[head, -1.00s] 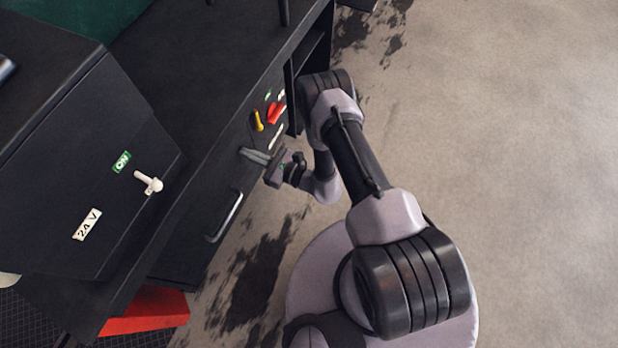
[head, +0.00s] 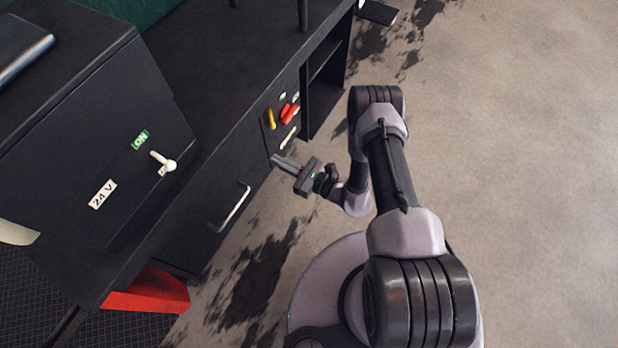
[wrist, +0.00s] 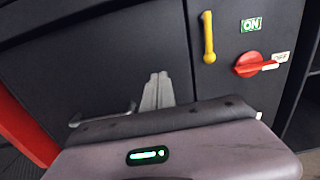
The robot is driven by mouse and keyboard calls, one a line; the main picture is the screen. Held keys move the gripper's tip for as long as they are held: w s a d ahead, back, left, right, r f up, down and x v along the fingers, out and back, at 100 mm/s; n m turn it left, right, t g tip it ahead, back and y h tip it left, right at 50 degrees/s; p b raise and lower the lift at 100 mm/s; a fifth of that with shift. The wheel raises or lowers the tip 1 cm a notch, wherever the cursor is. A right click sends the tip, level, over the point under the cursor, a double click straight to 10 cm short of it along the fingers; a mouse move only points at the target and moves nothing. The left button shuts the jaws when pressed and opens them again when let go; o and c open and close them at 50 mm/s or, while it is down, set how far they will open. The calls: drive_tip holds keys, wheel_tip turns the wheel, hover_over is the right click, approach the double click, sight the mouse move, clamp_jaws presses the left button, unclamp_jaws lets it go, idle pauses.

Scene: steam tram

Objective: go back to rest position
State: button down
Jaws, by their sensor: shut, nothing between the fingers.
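My gripper (head: 284,163) is shut and empty in the head view, its fingers pointing at the front of the dark cabinet (head: 190,235), just below the small switch panel. In the wrist view its closed fingers (wrist: 158,90) show in front of the dark cabinet face, and I cannot tell the exact gap. My arm folds beside the cabinet, over the floor.
The panel carries a yellow handle (head: 271,119) and a red rotary switch (head: 289,113) near a green ON label. A drawer handle (head: 235,209) sticks out to the left. A white lever (head: 164,161) is on the 24 V box. Open floor (head: 520,150) lies right.

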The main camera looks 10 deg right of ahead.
drive_tip(key=p+v, duration=0.1)
drive_tip(key=v, duration=0.5)
drive_tip(key=w+a+r+n+g+y, duration=0.15)
drive_tip(key=r+n+g, duration=0.3)
drive_tip(key=r, duration=0.45)
drive_tip(key=a+r+n+g+y, duration=0.2)
drive_tip(key=r+n+g, duration=0.25)
drive_tip(key=r, duration=0.45)
drive_tip(key=s+a+r+n+g+h, duration=0.1)
drive_tip(key=s+r+n+g+h, duration=0.4)
drive_tip(key=r, duration=0.5)
drive_tip(key=s+d+r+n+t+h, duration=0.7)
drive_tip(key=s+r, duration=0.5)
drive_tip(key=r, duration=0.2)
drive_tip(key=d+t+h, duration=0.1)
drive_tip(key=d+h, duration=0.1)
drive_tip(key=h, duration=0.1)
drive_tip(key=shift+d+n, duration=0.3)
drive_tip(key=shift+d, duration=0.1)
drive_tip(key=shift+s+r+h, duration=0.15)
drive_tip(key=shift+h, duration=0.1)
